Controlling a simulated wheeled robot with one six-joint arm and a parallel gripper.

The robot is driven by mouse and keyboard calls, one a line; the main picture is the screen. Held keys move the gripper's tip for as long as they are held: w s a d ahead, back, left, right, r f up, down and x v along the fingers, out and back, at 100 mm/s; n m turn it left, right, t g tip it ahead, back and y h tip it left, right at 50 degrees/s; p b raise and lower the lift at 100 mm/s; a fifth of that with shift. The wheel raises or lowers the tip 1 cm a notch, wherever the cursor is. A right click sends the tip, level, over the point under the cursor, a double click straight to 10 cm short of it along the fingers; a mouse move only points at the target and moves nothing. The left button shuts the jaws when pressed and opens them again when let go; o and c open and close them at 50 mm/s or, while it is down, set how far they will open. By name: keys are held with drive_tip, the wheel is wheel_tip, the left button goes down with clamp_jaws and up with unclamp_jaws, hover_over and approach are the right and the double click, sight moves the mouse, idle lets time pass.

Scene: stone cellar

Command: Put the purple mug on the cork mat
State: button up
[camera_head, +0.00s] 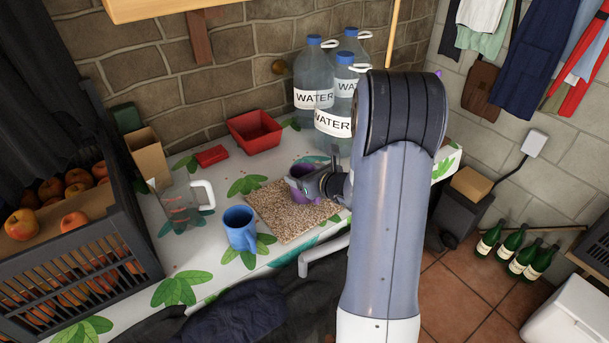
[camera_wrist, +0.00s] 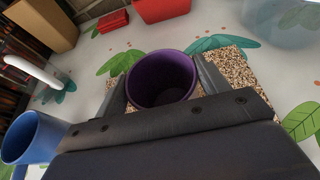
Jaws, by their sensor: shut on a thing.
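The purple mug (camera_wrist: 162,80) is between the fingers of my gripper (camera_wrist: 163,88) in the wrist view, upright with its open top facing the camera. In the head view the mug (camera_head: 300,172) is partly hidden by my gripper (camera_head: 308,184), which is shut on it. The speckled brown cork mat (camera_head: 270,215) lies on the leaf-patterned table. The mug is over the back part of the mat; I cannot tell whether it touches it. In the wrist view the mat (camera_wrist: 237,68) shows beside and behind the mug.
A blue mug (camera_head: 240,230) stands just left of the mat. A clear measuring jug (camera_head: 180,206), a red bowl (camera_head: 255,131), a small red box (camera_head: 211,155) and several water bottles (camera_head: 313,90) stand around it. A crate of apples (camera_head: 90,245) is at left.

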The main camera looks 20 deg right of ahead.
drive_tip(key=shift+f, duration=0.15)
drive_tip(key=o, duration=1.2)
drive_tip(key=shift+r, duration=0.25)
drive_tip(key=v, duration=1.2)
drive_tip(key=shift+s+f, duration=0.1)
drive_tip(key=shift+f, duration=0.05)
